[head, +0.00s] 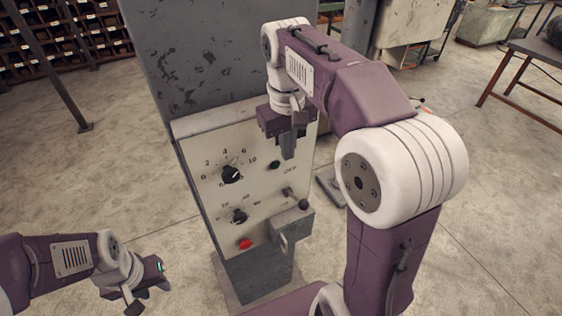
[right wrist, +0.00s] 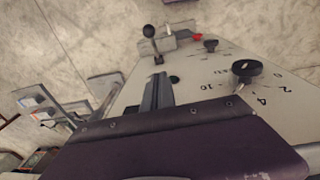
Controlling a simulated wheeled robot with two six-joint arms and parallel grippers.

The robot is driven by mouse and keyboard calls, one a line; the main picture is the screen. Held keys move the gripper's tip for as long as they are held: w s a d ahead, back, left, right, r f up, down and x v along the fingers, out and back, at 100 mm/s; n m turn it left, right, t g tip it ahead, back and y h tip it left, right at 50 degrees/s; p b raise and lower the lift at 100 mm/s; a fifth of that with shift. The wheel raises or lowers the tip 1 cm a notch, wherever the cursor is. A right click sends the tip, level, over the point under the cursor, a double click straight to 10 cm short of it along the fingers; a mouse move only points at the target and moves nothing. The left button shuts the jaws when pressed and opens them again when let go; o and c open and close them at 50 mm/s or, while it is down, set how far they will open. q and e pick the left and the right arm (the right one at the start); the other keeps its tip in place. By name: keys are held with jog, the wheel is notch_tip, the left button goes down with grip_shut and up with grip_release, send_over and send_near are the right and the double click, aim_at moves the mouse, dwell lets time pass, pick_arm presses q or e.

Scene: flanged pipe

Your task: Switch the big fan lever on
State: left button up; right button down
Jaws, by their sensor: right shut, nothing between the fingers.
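The lever, a short metal shaft with a black ball knob (head: 303,205), sticks out of the lower right of a pale control panel (head: 207,153). It leans toward the lower right in the head view, below a printed "OFF". In the right wrist view the ball (right wrist: 149,31) is at the top, beyond the fingertips. My right gripper (head: 288,152) is shut and empty above the panel's upper right, apart from the lever. Its fingers (right wrist: 157,90) also show in the right wrist view. My left gripper (head: 150,285) is at the lower left, away from the panel; its jaw opening is unclear.
The panel carries a large dial (head: 232,174), a smaller knob (head: 239,216), a red button (head: 245,244) and a dark round button (head: 274,165). A grey bracket (head: 287,232) juts out below the lever. A worn grey metal plate (head: 200,60) rises behind the panel.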

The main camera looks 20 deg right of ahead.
jog(key=s, duration=0.1)
send_over(296, 198)
jog(key=w+a, duration=0.2)
notch_tip(296, 198, down, 4)
jog(key=f, duration=0.3)
jog(key=s+d+f, duration=0.1)
jog(key=f, duration=0.1)
jog(key=f+p, duration=0.1)
jog(key=f, duration=0.2)
jog(key=shift+s+d+f, duration=0.25)
jog(key=shift+d+f, duration=0.05)
jog(key=shift+f, duration=0.05)
jog(key=shift+s+d+f, duration=0.1)
jog(key=shift+s+f, duration=0.25)
pick_arm(q)
jog(key=shift+s+d+r, duration=0.15)
jog(key=shift+s+r, duration=0.2)
jog(key=shift+r, duration=0.45)
jog(key=shift+f, duration=0.1)
pick_arm(e)
jog(key=shift+w, duration=0.1)
